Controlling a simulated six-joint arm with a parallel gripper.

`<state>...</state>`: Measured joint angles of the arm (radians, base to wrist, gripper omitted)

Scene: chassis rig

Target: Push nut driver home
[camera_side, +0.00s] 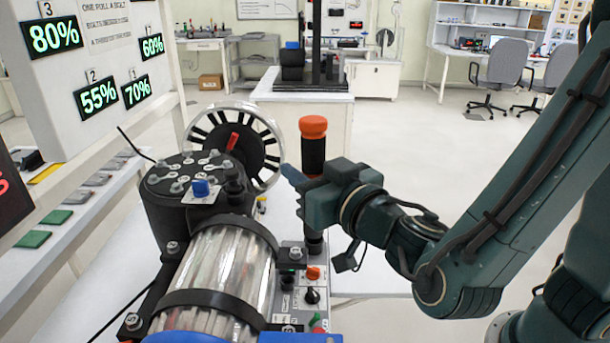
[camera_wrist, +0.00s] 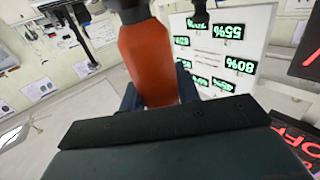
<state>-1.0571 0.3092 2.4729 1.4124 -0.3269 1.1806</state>
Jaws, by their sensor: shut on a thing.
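The nut driver (camera_side: 313,152) stands upright in the side view, with an orange cap and a black grip. In the wrist view its orange part (camera_wrist: 145,60) fills the top middle. My gripper (camera_side: 312,179) is shut on its grip from the right, below the cap. My fingers also show in the wrist view (camera_wrist: 161,92), one on each side of the orange part. A dark lower part of the driver (camera_side: 314,240) shows under my gripper, beside a black clamp bracket with a bolt (camera_side: 296,254). I cannot tell what its tip touches.
Left of the driver is a clear cylinder in black clamps (camera_side: 228,265), with a round black bolted cover (camera_side: 200,173) behind it. A spoked handwheel (camera_side: 265,140) stands behind. A knob panel (camera_side: 312,295) is below. A board with percentage displays (camera_side: 100,60) is at left.

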